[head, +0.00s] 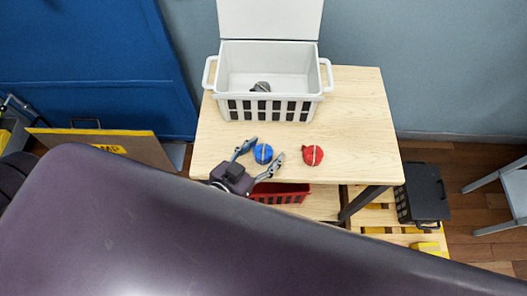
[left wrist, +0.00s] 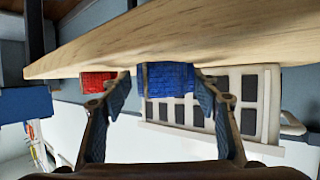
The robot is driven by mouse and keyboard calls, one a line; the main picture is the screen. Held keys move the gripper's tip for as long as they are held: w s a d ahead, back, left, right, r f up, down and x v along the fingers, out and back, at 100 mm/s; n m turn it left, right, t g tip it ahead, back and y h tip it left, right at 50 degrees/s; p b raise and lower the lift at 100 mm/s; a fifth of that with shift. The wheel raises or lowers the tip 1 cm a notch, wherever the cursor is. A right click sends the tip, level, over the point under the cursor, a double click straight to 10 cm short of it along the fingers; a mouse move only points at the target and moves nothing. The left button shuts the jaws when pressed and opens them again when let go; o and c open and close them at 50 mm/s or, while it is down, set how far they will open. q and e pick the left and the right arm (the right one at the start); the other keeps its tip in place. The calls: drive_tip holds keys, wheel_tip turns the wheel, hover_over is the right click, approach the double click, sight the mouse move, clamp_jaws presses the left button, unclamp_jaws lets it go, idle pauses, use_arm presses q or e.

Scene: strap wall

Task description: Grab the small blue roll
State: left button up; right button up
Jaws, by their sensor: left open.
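The small blue roll (head: 263,153) sits on the light wooden table near its front edge, with a pale strap band across it. My left gripper (head: 266,150) is open, with one finger on each side of the blue roll. In the left wrist view the blue roll (left wrist: 167,80) shows between the two spread fingers, near their tips. I cannot tell whether either finger touches it. My right gripper is not in view.
A red roll (head: 312,155) lies right of the blue one. An open white basket (head: 270,108) at the back of the table (head: 365,110) holds a dark grey roll (head: 261,87). A red basket (head: 280,193) is below the front edge. The table's right side is clear.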

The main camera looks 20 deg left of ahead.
use_arm(q)
drive_tip(key=c, duration=1.2)
drive_tip(key=shift+o, duration=0.2)
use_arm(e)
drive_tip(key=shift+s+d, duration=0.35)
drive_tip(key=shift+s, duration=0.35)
use_arm(q)
drive_tip(key=shift+r, duration=0.45)
wheel_tip(320, 180, up, 14)
drive_tip(key=p, duration=0.1)
wheel_tip(320, 180, up, 5)
drive_tip(key=p, duration=0.5)
hover_over(264, 151)
drive_tip(key=shift+r, duration=0.1)
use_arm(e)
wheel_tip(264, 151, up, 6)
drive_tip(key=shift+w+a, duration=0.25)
